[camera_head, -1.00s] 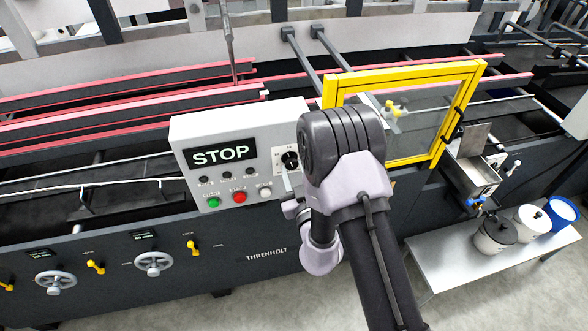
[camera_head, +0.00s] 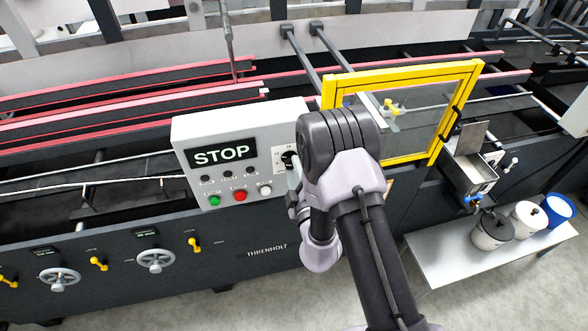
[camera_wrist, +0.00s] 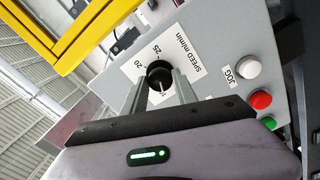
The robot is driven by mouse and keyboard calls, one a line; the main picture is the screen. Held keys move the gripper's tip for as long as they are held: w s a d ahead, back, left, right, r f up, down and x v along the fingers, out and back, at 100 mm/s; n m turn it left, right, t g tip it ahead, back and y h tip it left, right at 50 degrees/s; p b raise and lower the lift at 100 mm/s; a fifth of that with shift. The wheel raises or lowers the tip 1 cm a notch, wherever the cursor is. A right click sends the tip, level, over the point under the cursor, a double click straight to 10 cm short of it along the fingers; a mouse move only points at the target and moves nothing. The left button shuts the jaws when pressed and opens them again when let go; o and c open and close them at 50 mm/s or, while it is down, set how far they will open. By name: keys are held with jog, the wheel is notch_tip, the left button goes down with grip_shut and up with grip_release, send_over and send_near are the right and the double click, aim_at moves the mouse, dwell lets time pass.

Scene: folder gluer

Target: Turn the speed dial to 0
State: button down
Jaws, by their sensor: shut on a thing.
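The speed dial (camera_wrist: 159,77) is a round black knob on a white scale plate marked "SPEED m/min" in the wrist view. In the head view the dial (camera_head: 287,160) shows partly at the right end of the white control panel (camera_head: 240,124). My gripper (camera_wrist: 160,82) is shut on the dial, one finger on each side of it. A white pointer mark shows on the dial's edge nearest my gripper. My arm hides most of my gripper in the head view.
The panel's display (camera_head: 221,154) reads STOP. Below it sit a green button (camera_head: 214,201), a red button (camera_head: 240,196) and a white button (camera_head: 265,190). A yellow-framed guard (camera_head: 400,75) stands close to the right of my arm.

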jog(key=n+b, duration=0.1)
jog(key=n, duration=0.9)
jog(key=shift+r, duration=0.15)
jog(key=shift+n, duration=0.4)
jog(key=c, duration=1)
grip_release()
jog(key=shift+o, duration=0.2)
